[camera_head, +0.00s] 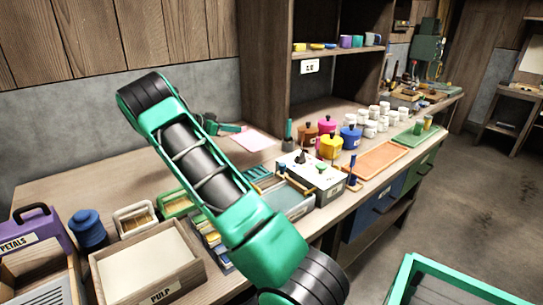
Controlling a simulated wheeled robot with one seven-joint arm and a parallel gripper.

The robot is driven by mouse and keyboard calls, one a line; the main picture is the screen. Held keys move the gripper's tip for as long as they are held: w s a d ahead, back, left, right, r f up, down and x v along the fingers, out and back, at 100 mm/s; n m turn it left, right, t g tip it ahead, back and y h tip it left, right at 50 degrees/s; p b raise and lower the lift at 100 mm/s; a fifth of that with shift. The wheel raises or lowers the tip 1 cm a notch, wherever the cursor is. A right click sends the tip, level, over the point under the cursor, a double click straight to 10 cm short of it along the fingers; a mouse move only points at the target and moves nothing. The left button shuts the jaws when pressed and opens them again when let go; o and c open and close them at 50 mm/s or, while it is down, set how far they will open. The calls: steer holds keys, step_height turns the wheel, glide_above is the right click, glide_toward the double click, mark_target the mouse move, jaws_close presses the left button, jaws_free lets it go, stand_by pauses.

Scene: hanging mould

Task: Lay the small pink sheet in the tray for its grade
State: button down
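The small pink sheet (250,140) lies flat on the wooden worktop, left of the shelf unit's base. My gripper (232,128) is beyond my green and black arm, close to the sheet's left edge in the picture. It is small and partly hidden by the arm, so I cannot tell whether its fingers are open or whether it touches the sheet. A flat orange tray (375,160) lies at the front right of the worktop, with a green tray (416,137) beyond it. I cannot read any grade marks on them.
Several lidded coloured pots (331,146) and white jars (370,128) crowd the worktop's right half. A white-topped box (316,176) stands in front of the pots. A PULP crate (146,262) and a purple PETALS container (35,230) are at the left. The back left worktop is clear.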

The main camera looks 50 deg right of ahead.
steer(key=shift+s+d+f, duration=0.1)
steer(key=shift+f, duration=0.4)
glide_above(260, 156)
step_height(260, 156, down, 7)
steer(key=shift+d+f, duration=0.1)
steer(key=shift+f, duration=2)
steer(key=c, duration=2)
jaws_free()
